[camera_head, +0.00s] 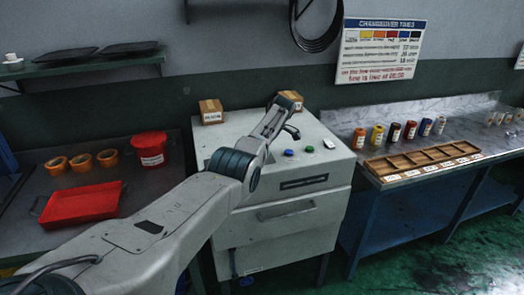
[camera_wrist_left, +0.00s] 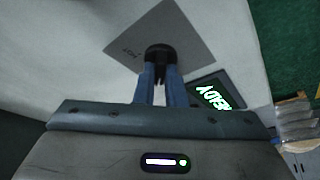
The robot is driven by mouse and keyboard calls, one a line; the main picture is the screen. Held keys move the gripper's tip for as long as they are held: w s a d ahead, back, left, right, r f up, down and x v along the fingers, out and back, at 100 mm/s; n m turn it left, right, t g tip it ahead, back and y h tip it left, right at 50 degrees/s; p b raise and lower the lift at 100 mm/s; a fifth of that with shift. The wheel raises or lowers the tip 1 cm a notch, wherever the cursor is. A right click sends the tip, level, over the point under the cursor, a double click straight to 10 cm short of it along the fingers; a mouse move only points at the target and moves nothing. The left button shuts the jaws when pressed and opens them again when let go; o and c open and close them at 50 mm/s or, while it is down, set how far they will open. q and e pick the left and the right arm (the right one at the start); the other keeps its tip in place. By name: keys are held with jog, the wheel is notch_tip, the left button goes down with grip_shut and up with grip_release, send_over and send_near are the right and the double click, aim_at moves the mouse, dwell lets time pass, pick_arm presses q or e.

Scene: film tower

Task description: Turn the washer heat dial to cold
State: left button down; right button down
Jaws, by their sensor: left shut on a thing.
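The washer (camera_head: 318,200) is a pale grey cabinet in the middle of the head view. My left arm reaches over its top from the left, and my left gripper (camera_head: 290,133) is at the top panel. In the left wrist view, the left gripper (camera_wrist_left: 161,82) has its two blue fingers shut on a round black dial (camera_wrist_left: 160,52). The dial sits on a grey square plate (camera_wrist_left: 192,36) with small lettering that I cannot read clearly. The fingers hide part of the dial, and I cannot tell its setting. My right gripper is not in view.
A lit green display (camera_wrist_left: 214,97) is beside the dial. Cardboard boxes (camera_head: 211,112) stand behind. A red tray (camera_head: 82,204) is left; a wooden rack (camera_head: 425,163) is right.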

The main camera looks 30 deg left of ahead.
pick_arm(q)
jog(key=shift+r, duration=0.1)
jog(key=c, duration=1.5)
grip_release()
jog(key=shift+d, duration=0.1)
jog(key=b+v, duration=0.2)
jog(key=v, duration=0.8)
jog(key=shift+d+r, duration=0.2)
jog(key=shift+r, duration=0.15)
jog(key=shift+w, duration=0.1)
